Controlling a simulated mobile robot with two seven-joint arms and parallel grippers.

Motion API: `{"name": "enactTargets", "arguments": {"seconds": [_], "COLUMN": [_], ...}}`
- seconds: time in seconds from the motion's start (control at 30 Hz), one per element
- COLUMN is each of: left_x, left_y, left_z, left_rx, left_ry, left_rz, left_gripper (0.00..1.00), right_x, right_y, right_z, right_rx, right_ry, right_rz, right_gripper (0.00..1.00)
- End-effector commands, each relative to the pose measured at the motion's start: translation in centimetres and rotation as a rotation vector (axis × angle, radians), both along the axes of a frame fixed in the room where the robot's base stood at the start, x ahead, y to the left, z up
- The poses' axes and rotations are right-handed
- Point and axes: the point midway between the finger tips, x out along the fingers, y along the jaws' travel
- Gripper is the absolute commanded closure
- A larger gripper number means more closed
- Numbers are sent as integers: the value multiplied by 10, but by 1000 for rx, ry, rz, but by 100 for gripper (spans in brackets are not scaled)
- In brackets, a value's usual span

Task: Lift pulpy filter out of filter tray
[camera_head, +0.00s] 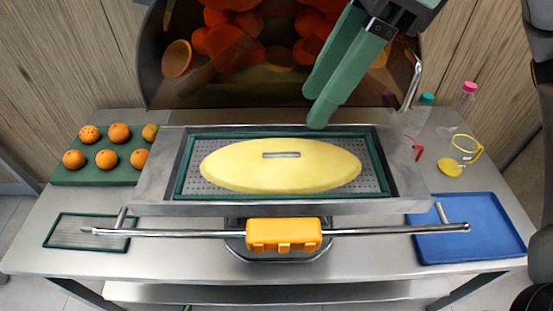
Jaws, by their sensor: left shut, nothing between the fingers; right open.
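A perforated grey filter with a green frame (183,178) sits inside the steel filter tray (155,172) in the middle of the juicer. A large yellow oval piece (280,172) with a metal slot lies over most of the mesh; whether it is pulp or a cover I cannot tell.
A metal bar with an orange block (283,236) crosses in front of the tray. A green-framed mesh (88,233) lies front left and a blue tray (465,229) front right. Oranges (107,158) sit on a green board (66,177).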

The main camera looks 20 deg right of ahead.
Motion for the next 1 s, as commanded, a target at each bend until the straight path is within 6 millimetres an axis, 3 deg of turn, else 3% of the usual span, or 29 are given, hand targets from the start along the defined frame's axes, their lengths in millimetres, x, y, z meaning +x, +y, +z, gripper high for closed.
{"name": "enactTargets", "arguments": {"seconds": [0.1, 0.37, 0.6, 0.93, 1.0], "left_x": [-1, -1, 1, 2, 3], "left_y": [-1, -1, -1, -1, -1], "left_z": [-3, -4, -4, -3, -3], "left_rx": [-2, -1, 0, 0, 0], "left_ry": [4, 8, 5, 1, 0], "left_rz": [-3, -4, -3, -3, -3], "left_gripper": [100, 100, 100, 100, 100], "right_x": [2, 4, 7, 8, 8], "right_y": [7, 15, 28, 32, 32], "right_z": [-19, -39, -71, -78, -78], "right_rx": [1, 2, 2, 5, 4], "right_ry": [2, 2, 3, 2, 2], "right_rz": [1, 2, 2, 2, 2], "right_gripper": [55, 55, 55, 55, 63]}}
